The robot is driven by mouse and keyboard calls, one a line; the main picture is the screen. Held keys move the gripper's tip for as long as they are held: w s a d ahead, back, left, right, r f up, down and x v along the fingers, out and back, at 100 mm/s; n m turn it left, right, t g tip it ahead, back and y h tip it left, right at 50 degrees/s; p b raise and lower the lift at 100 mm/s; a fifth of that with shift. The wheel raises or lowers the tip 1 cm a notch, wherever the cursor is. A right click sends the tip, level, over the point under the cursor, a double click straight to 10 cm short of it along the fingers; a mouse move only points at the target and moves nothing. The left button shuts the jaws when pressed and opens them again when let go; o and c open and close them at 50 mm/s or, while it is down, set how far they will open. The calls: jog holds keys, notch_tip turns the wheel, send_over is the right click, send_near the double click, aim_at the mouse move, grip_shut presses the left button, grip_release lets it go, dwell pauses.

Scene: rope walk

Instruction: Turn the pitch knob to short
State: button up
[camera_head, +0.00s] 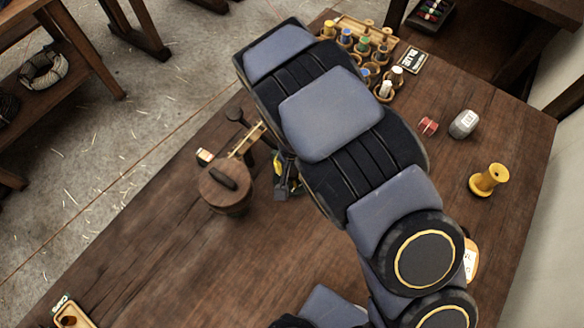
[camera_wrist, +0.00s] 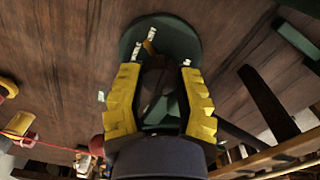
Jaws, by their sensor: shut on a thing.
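In the wrist view, the pitch knob (camera_wrist: 155,78) is a dark, elongated grip on a round green base (camera_wrist: 180,27). Small white marks sit around the base, too small to read. My gripper (camera_wrist: 160,100) has yellow ridged fingers, one on each side of the knob, and is shut on it. The knob's near part is hidden by the gripper, and I cannot tell which mark it points to. In the head view, my gripper (camera_head: 287,184) shows only in part under my arm, right of a lidded wooden tub; the knob is hidden there.
The lidded wooden tub (camera_head: 224,190) stands close left of my gripper, with a brass-coloured strip (camera_head: 247,140) behind it. A tray of spools (camera_head: 346,24) and a BLUE sign (camera_head: 411,60) are at the back. The front left tabletop is mostly clear.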

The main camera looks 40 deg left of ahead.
aim_at(291, 171)
jog(key=shift+s+f+m, duration=0.1)
jog(key=shift+s+m, duration=0.05)
jog(key=shift+m, duration=0.65)
jog(key=o, duration=1.1)
jog(key=shift+r, duration=0.6)
notch_tip(291, 171, up, 11)
jog(key=shift+a, duration=0.1)
